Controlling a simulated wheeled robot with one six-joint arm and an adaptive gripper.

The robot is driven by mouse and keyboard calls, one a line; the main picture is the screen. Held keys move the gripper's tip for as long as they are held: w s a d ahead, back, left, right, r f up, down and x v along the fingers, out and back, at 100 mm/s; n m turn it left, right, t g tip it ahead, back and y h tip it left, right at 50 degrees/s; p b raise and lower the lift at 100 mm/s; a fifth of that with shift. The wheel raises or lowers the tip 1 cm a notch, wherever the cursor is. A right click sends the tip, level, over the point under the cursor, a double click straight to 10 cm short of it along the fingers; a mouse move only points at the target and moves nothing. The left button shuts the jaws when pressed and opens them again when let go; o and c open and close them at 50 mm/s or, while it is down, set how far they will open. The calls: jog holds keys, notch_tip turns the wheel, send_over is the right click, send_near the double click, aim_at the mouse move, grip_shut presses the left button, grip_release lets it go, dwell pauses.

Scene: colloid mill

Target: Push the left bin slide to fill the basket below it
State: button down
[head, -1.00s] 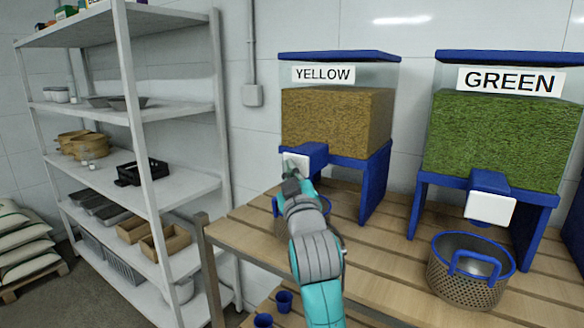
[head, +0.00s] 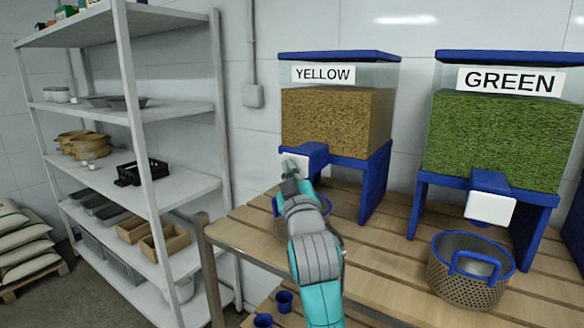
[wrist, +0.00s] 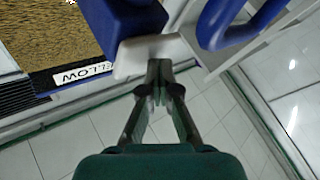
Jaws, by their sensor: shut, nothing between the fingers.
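The left bin, labelled YELLOW (head: 338,118), stands on a wooden table and holds yellow-brown grain. Its slide, a white plate (head: 297,161) on a blue spout, is at the bin's lower front. In the wrist view the white slide plate (wrist: 150,55) lies right at my fingertips; they look to be against it or very close. My gripper (head: 290,170) is shut and empty. The basket below the spout (head: 325,207), with a blue rim, is largely hidden behind my arm. Its blue handle (wrist: 222,22) also shows in the wrist view. I cannot see its contents.
A GREEN bin (head: 500,138) with its own white slide (head: 490,208) stands to the right, above a metal basket (head: 466,278). A white shelf rack (head: 150,105) stands on the left. Small blue cups (head: 284,300) sit low below the table.

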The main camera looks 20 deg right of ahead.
jog(key=shift+s+a, duration=0.65)
jog(key=shift+a, duration=0.2)
jog(key=shift+s+a, duration=0.75)
jog(key=shift+a, duration=0.25)
jog(key=shift+s+a, duration=0.7)
jog(key=shift+a, duration=0.3)
dwell(0.5)
jog(key=s+a, duration=0.2)
jog(key=a, duration=0.1)
jog(key=shift+s, duration=0.15)
jog(key=w+d, duration=0.5)
jog(key=d, duration=0.2)
dwell(0.6)
jog(key=shift+w+d, duration=0.1)
jog(key=shift+w, duration=0.1)
dwell(1.2)
